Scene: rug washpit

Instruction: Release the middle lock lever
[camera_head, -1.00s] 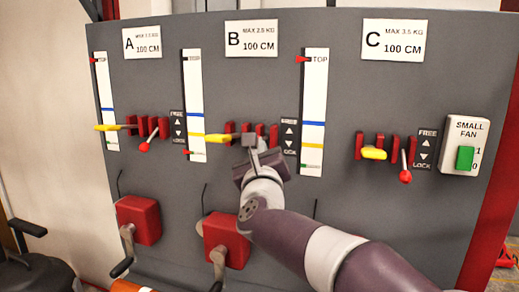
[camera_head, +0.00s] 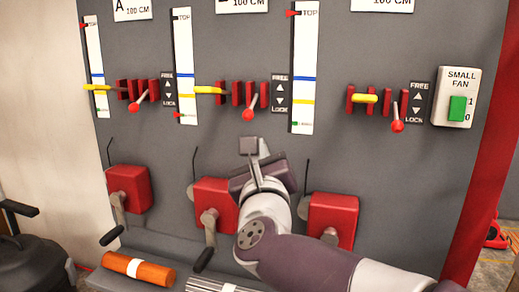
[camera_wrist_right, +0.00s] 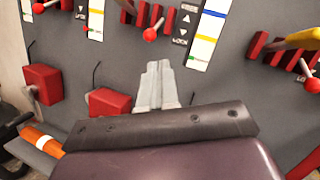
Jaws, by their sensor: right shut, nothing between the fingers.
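The middle lock lever (camera_head: 248,115) is a red-ball lever in the slotted red block of panel B, beside a FREE/LOCK label (camera_head: 279,93). Its ball hangs low, toward the LOCK end. It also shows in the right wrist view (camera_wrist_right: 150,34). My right gripper (camera_head: 249,147) is shut and empty, just below the ball in the picture and apart from it. In the right wrist view its closed fingers (camera_wrist_right: 158,75) point up toward the panel, below the lever. My left gripper is not in view.
Similar red-ball levers stand at left (camera_head: 134,106) and right (camera_head: 397,125). Red winch boxes with cranks (camera_head: 333,218) sit below. A fan switch (camera_head: 457,105) is at right. An orange roll (camera_head: 138,269) lies at lower left.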

